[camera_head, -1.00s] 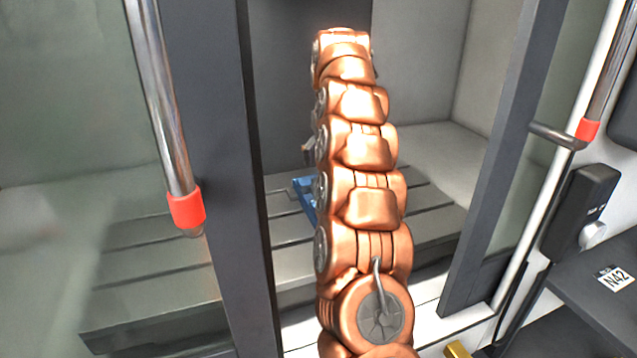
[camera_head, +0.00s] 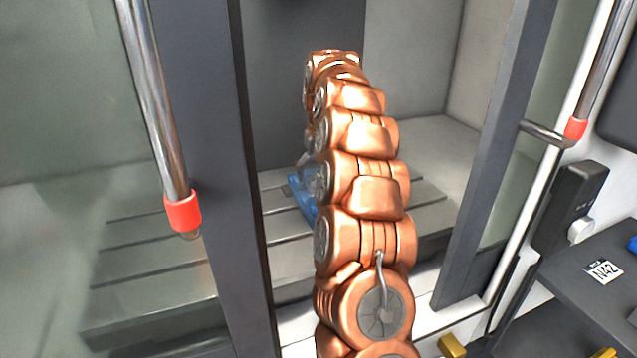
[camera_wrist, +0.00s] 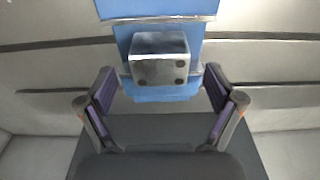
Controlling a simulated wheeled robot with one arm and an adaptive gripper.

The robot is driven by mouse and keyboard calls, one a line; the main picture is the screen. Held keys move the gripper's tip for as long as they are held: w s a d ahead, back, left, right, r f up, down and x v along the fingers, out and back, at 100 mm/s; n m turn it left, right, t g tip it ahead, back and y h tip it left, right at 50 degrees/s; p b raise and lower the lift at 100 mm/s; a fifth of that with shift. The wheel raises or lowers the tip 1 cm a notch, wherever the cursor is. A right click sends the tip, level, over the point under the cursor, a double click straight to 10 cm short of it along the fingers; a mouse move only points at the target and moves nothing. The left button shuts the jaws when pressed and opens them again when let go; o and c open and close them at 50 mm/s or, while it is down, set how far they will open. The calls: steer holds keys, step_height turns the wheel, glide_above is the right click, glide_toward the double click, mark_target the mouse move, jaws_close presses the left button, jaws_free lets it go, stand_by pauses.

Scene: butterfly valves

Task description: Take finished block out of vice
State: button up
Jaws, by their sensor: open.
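The finished block (camera_wrist: 158,60) is a grey metal block with dark holes in its corners. In the wrist view it sits at the blue vice (camera_wrist: 165,10), at the top middle. My gripper (camera_wrist: 159,82) is open, its two fingers spread to the left and right just below the block. The block is not between the fingertips as far as I can tell. In the head view only a part of the blue vice (camera_head: 301,196) shows, left of my arm. My arm hides the block there.
The slotted machine table (camera_head: 270,232) lies around the vice. The open doorway has a dark left door frame (camera_head: 205,130) with a chrome handle (camera_head: 155,100) and a right frame (camera_head: 500,150). A dark shelf (camera_head: 575,295) with an N42 label stands at the right.

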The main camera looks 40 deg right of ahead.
steer(key=shift+f, duration=1.05)
steer(key=shift+w, duration=0.1)
steer(key=c, duration=1.5)
steer(key=shift+c, duration=0.2)
